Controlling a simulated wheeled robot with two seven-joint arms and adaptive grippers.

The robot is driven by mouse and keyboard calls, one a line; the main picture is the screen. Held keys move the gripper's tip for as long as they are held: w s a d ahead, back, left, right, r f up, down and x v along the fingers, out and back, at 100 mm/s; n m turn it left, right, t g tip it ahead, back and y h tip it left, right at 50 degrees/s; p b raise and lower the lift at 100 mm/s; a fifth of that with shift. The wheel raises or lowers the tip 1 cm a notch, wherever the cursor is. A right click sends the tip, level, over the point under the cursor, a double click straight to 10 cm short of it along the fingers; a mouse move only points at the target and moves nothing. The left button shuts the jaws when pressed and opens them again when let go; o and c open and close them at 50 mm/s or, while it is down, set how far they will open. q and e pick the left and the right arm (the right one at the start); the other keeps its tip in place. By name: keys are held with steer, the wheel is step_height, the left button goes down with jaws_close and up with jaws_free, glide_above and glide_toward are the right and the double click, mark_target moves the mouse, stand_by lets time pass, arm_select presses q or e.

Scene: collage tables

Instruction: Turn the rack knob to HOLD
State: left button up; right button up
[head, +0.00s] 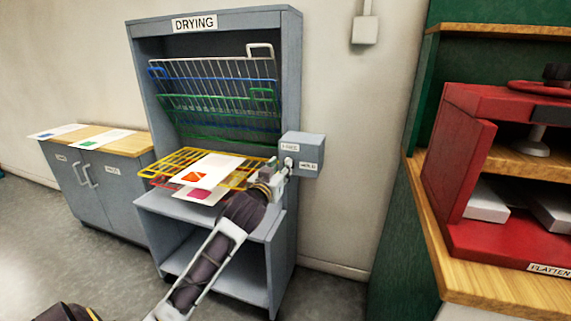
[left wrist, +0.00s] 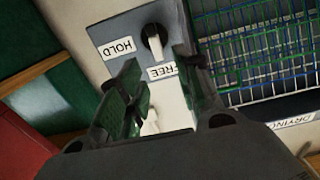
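The grey knob box (head: 309,142) is on the right side of the drying rack (head: 140,60), with a FREE label above and a HOLD label to the lower right. In the left wrist view, upside down, the black rack knob (left wrist: 152,33) has a white pointer aimed at the FREE label (left wrist: 163,72). The HOLD label (left wrist: 122,47) is to its left. My left gripper (head: 283,172) is at the box. In the left wrist view my left gripper (left wrist: 158,65) is open, its green-padded fingers apart, with the knob just beyond the tips. I cannot tell whether they touch it.
Wire shelves fill the rack; a yellow shelf (head: 155,172) holds printed sheets (head: 212,168) beside my left arm. A low cabinet (head: 108,192) stands left. A red press (head: 455,150) on a wooden counter (head: 500,290) stands right. Bare wall (head: 345,200) lies right of the box.

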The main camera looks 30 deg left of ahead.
arm_select(q)
steer(key=shift+b+x, duration=0.5)
steer(key=shift+x, duration=2.25)
arm_select(e)
steer(key=shift+w+a+f, duration=0.1)
steer(key=shift+a+f, duration=0.05)
steer(key=shift+f, duration=0.45)
steer(key=shift+a+f, duration=0.15)
steer(key=shift+f, duration=0.4)
arm_select(q)
jaws_close()
